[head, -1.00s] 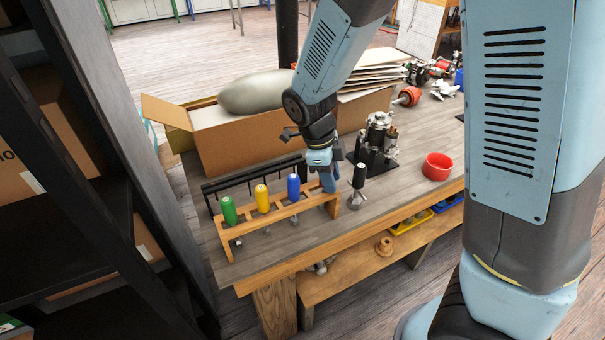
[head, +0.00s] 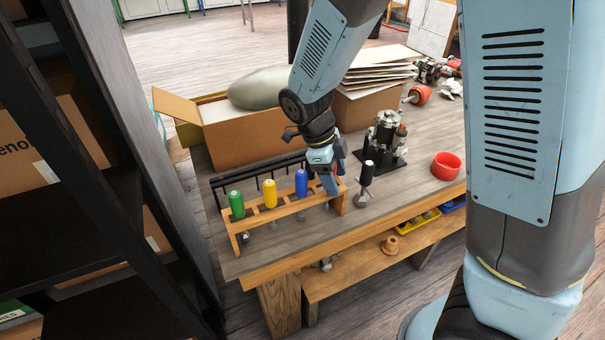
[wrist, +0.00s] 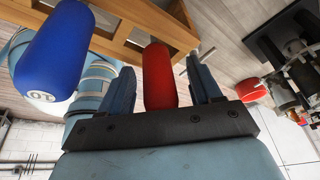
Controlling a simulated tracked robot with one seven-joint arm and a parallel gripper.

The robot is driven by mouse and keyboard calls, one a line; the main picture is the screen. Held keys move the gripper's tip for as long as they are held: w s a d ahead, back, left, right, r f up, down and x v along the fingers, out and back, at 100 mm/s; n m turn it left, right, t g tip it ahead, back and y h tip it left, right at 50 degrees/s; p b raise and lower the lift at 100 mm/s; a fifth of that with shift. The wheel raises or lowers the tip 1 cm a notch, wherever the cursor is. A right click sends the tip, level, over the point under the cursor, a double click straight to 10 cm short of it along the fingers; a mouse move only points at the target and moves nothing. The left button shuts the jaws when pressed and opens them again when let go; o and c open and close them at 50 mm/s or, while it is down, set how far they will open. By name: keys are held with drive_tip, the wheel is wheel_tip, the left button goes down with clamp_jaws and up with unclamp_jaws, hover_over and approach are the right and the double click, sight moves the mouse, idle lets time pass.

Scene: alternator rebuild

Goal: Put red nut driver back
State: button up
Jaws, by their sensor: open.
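The red nut driver (wrist: 158,75) stands between my gripper's two fingers in the wrist view, with gaps on both sides of its handle. My gripper (wrist: 160,88) is open around it. Its far end meets the wooden rack (wrist: 150,18); how deeply it sits there is hidden. In the head view my gripper (head: 329,186) is at the right end of the rack (head: 285,213) and largely hides the red driver. The blue driver (head: 301,183) stands in the rack just left of my gripper, and also shows in the wrist view (wrist: 55,50).
Yellow (head: 270,193) and green (head: 236,204) drivers stand further left in the rack. A black-handled tool (head: 367,173) stands close right of my gripper. A black rail (head: 258,178) and cardboard box (head: 245,140) lie behind. A red bowl (head: 446,165) is further right.

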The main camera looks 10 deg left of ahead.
drive_tip(key=shift+s+d+r+v, duration=0.3)
drive_tip(key=shift+d+v, duration=0.5)
drive_tip(key=shift+v, duration=7.95)
drive_tip(key=s+d+r+n+t+y, duration=0.1)
drive_tip(key=d+r+n+y, duration=0.15)
drive_tip(key=d+n, duration=0.4)
drive_tip(key=d+r+n+t+y, duration=0.1)
drive_tip(key=d+r+n, duration=0.2)
drive_tip(key=d, duration=0.6)
drive_tip(key=s+d+r+n+t, duration=0.2)
drive_tip(key=s+d+n+t, duration=0.2)
drive_tip(key=s+d+n, duration=0.5)
drive_tip(key=shift+s+d+r+n, duration=0.2)
drive_tip(key=shift+d+n, duration=0.75)
drive_tip(key=shift+n, duration=0.1)
